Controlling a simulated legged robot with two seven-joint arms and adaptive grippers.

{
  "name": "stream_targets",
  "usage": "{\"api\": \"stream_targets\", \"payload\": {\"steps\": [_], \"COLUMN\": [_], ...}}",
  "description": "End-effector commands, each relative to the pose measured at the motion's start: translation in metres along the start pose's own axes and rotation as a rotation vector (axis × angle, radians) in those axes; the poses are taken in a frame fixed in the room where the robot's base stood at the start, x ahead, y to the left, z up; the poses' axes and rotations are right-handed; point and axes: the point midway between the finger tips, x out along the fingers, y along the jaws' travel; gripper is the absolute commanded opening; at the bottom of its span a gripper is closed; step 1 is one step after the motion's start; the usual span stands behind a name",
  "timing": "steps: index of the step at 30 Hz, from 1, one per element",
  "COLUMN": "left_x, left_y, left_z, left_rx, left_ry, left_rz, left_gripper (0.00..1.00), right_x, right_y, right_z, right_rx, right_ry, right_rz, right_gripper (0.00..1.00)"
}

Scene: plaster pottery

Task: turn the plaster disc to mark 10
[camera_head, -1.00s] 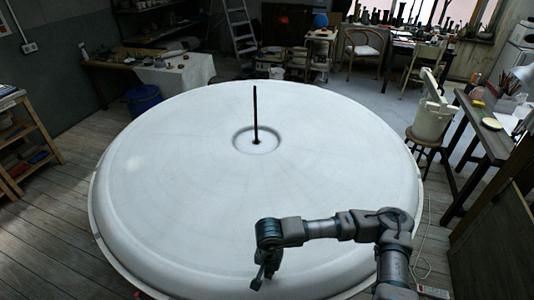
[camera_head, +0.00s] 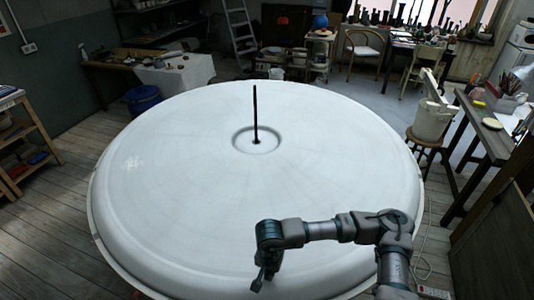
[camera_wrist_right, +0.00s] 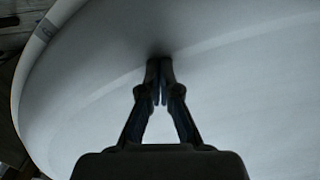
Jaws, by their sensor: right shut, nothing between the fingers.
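The plaster disc (camera_head: 200,210) is a wide, pale round slab with a rounded rim, filling the middle of the head view. A thin black rod (camera_head: 255,112) stands upright in the round recess at its centre. My right gripper (camera_head: 257,285) points down over the disc's front part, shut and empty. In the right wrist view its closed fingertips (camera_wrist_right: 160,64) are close to the pale disc surface (camera_wrist_right: 240,100); I cannot tell whether they touch. A grey patch with a mark (camera_wrist_right: 44,32) shows on the rim there, too small to read. My left gripper is out of view.
A stool with a white bucket (camera_head: 432,122) and a work table (camera_head: 488,128) stand close to the right. A wooden shelf (camera_head: 28,145) stands at the left, and a blue bin (camera_head: 143,99) at the back left. The disc top is otherwise clear.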

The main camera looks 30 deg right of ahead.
Motion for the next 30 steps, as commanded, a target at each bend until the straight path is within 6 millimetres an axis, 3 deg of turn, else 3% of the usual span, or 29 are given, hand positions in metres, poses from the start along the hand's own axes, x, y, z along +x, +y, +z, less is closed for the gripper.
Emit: {"api": "stream_targets", "payload": {"steps": [12,30], "left_x": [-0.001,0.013], "left_y": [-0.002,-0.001], "left_z": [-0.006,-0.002], "left_rx": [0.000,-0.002], "left_ry": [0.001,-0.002], "left_rz": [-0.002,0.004], "left_gripper": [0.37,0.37], "right_x": [0.005,0.008], "right_y": [-0.002,-0.044], "right_z": [0.001,0.022], "right_rx": [-0.001,-0.007], "right_ry": [-0.003,-0.007], "right_rz": [0.004,0.007], "right_gripper": [0.00,0.00]}}
